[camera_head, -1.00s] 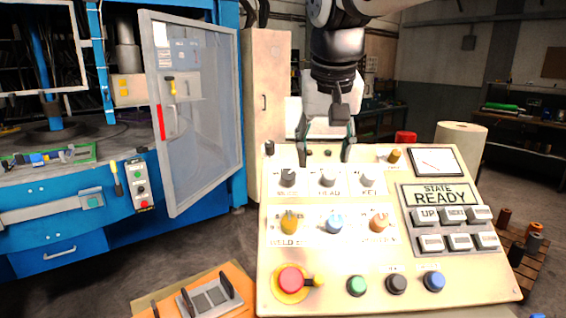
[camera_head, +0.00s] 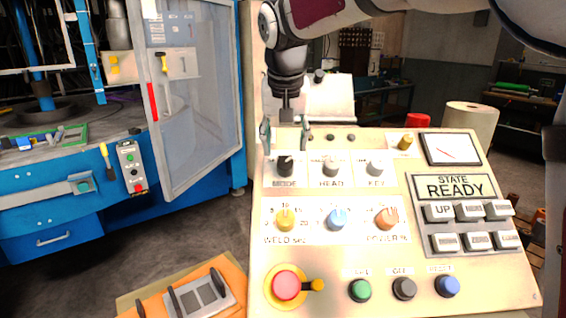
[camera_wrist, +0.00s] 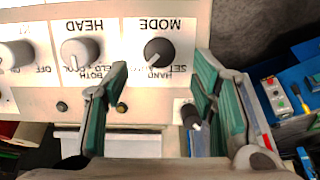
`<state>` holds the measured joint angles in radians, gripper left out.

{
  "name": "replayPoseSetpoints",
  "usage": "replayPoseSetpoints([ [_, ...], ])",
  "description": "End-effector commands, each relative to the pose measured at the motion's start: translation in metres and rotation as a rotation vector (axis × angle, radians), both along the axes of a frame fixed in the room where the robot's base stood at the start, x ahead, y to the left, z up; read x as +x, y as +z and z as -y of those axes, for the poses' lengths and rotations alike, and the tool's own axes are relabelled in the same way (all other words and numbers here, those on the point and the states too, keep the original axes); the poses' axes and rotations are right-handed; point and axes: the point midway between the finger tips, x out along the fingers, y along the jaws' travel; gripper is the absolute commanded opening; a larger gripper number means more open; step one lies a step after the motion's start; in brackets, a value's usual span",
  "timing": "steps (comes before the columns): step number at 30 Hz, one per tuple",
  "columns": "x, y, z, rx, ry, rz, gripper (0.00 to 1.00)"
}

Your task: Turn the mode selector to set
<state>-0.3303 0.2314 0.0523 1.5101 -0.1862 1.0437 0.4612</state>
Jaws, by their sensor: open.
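The mode selector (camera_head: 285,166) is a black knob at the upper left of the cream control panel (camera_head: 330,262), above the label MODE. In the wrist view the same selector (camera_wrist: 159,52) appears upside down, with the words SET and HAND beside it. My gripper (camera_head: 286,137) is open and empty, its green-padded fingers apart, above and behind the selector in the head view. In the wrist view my gripper (camera_wrist: 150,82) has a finger to each side of the selector's column, with the knob beyond the fingertips. No contact with the knob shows.
The HEAD knob (camera_head: 330,167) and KEY knob (camera_head: 375,168) stand right of the selector. A black post (camera_wrist: 190,115) is close to one finger in the wrist view. Weld knobs, buttons and a red emergency stop (camera_head: 287,285) lie lower on the panel.

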Motion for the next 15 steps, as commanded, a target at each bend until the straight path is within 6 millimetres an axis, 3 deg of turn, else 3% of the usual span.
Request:
replayPoseSetpoints([
  [7, 0.017, -0.043, 0.001, 0.0, -0.001, -0.003, 0.52],
  [15, 0.026, -0.063, 0.001, 0.001, -0.002, 0.0, 0.52],
])
